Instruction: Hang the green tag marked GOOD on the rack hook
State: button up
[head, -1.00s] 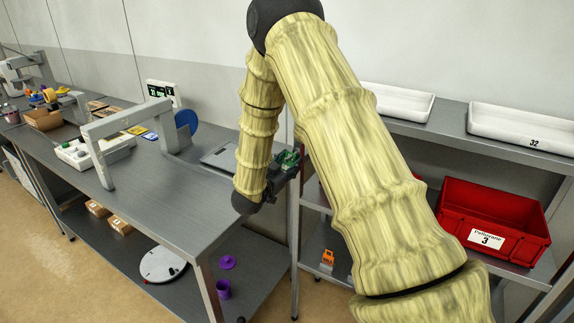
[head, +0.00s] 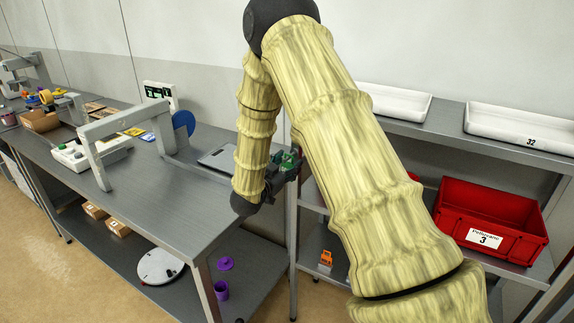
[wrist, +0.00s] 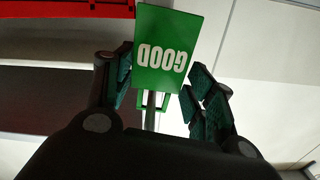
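The green tag (wrist: 168,50) shows in the wrist view with white GOOD lettering upside down in the picture. Its narrow slotted end (wrist: 154,101) points toward my gripper, and a thin grey rod (wrist: 150,118) shows in line with that slot. I cannot tell whether the rod is the rack hook or whether the slot is around it. My gripper (wrist: 158,90) has its two fingers spread on either side of the tag's slotted end, with gaps visible. In the head view my gripper (head: 281,172) is beside the rack's front post, and green there is too small to separate.
The rack (head: 431,125) on the right carries a red bin (head: 490,220) and white trays (head: 520,127). The grey workbench (head: 150,195) is on the left with a grey frame (head: 98,158) on it. An orange item (head: 326,258) sits on a lower rack shelf.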

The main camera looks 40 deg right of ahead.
jog(key=shift+o, duration=0.3)
jog(key=shift+r, duration=0.15)
notch_tip(320, 180, up, 10)
jog(key=shift+f, duration=0.15)
dwell(0.4)
